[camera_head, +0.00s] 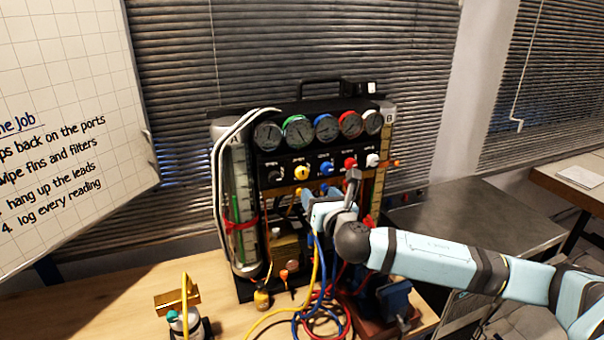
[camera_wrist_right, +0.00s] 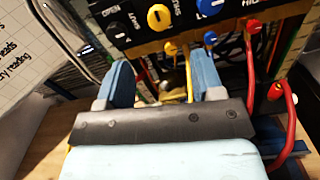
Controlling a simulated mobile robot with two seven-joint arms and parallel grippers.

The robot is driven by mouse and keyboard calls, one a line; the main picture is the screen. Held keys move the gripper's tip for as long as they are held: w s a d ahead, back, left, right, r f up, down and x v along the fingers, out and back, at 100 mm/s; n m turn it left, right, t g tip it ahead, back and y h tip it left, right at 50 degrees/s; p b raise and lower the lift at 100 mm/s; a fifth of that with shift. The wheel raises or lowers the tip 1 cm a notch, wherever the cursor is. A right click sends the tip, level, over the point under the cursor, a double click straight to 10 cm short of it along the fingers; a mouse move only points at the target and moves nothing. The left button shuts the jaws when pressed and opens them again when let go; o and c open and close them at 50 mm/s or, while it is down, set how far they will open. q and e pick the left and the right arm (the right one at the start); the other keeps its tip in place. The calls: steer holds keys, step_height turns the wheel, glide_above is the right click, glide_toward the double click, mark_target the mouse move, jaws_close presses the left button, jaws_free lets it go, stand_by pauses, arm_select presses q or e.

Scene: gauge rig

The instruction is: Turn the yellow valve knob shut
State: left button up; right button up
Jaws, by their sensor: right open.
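The yellow valve knob (camera_head: 301,172) sits on the black panel of the gauge rig, below the row of gauges. In the right wrist view the yellow knob (camera_wrist_right: 159,18) is above and beyond the fingertips, with a dark pointer mark on its face. My right gripper (camera_head: 312,198) is in front of the rig, just below the knob row. In the wrist view its blue fingers (camera_wrist_right: 163,76) are spread apart, with no knob between them. The yellow knob is apart from both fingers. My left gripper is not in view.
Black (camera_head: 276,176), blue (camera_head: 327,168), red (camera_head: 350,163) and white (camera_head: 373,160) knobs share the panel. Yellow, red and blue hoses (camera_head: 318,312) hang and coil in front. A clear cylinder (camera_head: 239,205) stands left. The bench (camera_head: 115,313) has bare room at left.

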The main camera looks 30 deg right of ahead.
mark_target(303, 175)
steer(key=p+x, duration=0.2)
steer(key=x, duration=0.9)
steer(key=shift+w+p, duration=0.3)
steer(key=shift+w, duration=0.2)
steer(key=c, duration=0.9)
